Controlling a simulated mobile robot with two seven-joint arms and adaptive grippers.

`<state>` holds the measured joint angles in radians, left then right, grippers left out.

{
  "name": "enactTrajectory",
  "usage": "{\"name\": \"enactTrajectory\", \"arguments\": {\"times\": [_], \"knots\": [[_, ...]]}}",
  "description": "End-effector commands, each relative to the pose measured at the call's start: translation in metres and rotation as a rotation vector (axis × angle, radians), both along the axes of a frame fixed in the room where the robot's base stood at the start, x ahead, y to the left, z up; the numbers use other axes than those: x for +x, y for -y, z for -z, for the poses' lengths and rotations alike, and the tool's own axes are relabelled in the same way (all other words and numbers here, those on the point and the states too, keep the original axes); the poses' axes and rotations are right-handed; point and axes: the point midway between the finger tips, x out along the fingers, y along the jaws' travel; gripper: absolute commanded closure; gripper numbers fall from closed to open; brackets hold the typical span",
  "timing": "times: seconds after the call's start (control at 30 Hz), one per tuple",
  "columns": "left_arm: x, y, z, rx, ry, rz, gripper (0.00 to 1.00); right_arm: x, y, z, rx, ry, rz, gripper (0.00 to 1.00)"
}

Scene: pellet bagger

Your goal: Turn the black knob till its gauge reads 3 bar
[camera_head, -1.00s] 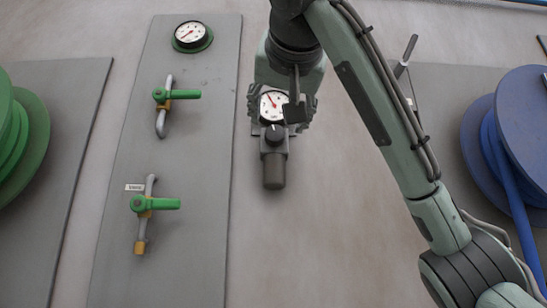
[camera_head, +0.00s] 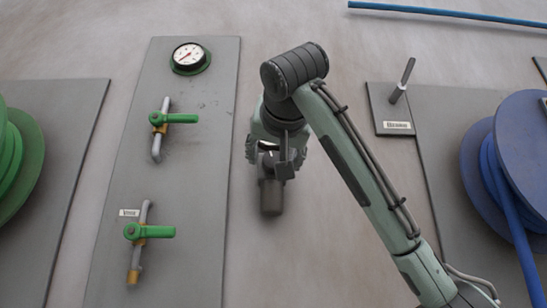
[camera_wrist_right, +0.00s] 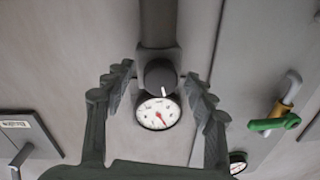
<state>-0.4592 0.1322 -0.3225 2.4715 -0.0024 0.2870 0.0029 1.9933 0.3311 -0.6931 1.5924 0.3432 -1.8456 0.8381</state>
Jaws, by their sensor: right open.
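The black knob (camera_wrist_right: 159,75) sits on a dark regulator, between the open fingers of my right gripper (camera_wrist_right: 160,88) in the right wrist view, with no visible contact. A white mark shows on the knob's edge. Its round white gauge (camera_wrist_right: 158,113) is beside it, its red needle pointing to the lower right in this upside-down view; the figures are too small to read. In the head view my right gripper (camera_head: 277,150) hides the gauge and most of the knob, and the regulator's dark lower body (camera_head: 270,197) shows below. My left gripper is not in view.
A grey panel (camera_head: 190,200) at left carries another gauge (camera_head: 188,57), an upper green-handled valve (camera_head: 172,118) and a lower one (camera_head: 150,232). A lever on a labelled plate (camera_head: 400,85) and a blue hose reel (camera_head: 525,140) stand at right. The wall around the regulator is clear.

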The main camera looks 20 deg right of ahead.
Motion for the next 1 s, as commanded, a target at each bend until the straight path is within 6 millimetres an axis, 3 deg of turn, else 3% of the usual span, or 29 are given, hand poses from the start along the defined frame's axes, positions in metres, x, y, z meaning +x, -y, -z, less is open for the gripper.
{"name": "enactTrajectory", "arguments": {"times": [0.07,0.47,0.77,1.0], "knots": [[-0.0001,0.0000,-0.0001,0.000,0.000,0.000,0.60,0.0000,0.0001,0.0001,0.000,0.000,0.000,0.44],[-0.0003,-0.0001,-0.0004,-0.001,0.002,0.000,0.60,-0.0003,0.0002,0.0002,0.000,-0.001,0.001,0.94],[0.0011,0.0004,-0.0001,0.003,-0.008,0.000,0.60,-0.0002,0.0001,-0.0002,-0.042,-0.013,0.000,0.94],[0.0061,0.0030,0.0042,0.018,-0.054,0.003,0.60,-0.0003,0.0003,-0.0008,-0.179,-0.054,0.000,0.94]]}}
